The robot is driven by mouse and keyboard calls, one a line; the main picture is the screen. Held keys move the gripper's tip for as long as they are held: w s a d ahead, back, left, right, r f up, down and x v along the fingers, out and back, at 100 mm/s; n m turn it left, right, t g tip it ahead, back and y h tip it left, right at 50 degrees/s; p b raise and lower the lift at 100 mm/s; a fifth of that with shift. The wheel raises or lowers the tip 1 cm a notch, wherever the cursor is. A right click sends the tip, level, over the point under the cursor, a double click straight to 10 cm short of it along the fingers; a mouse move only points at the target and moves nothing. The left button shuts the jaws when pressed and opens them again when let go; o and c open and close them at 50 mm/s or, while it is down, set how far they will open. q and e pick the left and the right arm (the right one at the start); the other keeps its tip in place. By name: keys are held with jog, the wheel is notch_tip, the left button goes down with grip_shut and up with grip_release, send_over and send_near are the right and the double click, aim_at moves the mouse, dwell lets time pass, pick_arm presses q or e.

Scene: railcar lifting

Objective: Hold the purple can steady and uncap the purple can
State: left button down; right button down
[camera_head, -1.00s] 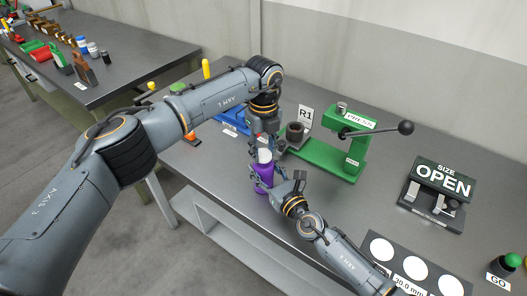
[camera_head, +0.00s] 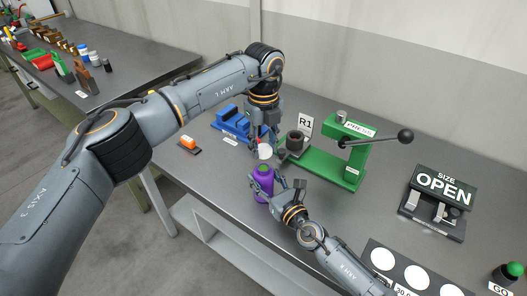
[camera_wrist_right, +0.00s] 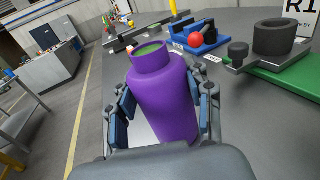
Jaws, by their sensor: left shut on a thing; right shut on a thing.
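The purple can (camera_head: 264,186) stands upright near the front edge of the table. In the right wrist view it fills the middle (camera_wrist_right: 163,98), and its neck is open with green showing inside. My right gripper (camera_head: 277,190) is shut around the can's body, one finger on each side in the right wrist view (camera_wrist_right: 165,112). My left gripper (camera_head: 263,142) is shut on the white cap (camera_head: 265,152) and holds it just above the can, apart from the neck. The left fingertips are partly hidden in the head view.
The green press (camera_head: 345,160) with its lever stands right of the can, beside the R1 sign (camera_head: 305,122). A blue fixture (camera_head: 232,122) and an orange item (camera_head: 187,142) are to the left. The OPEN size gauge (camera_head: 440,190) and a hole card (camera_head: 410,272) lie at right.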

jog(key=shift+c, duration=2.4)
grip_release()
jog(key=shift+s, duration=0.1)
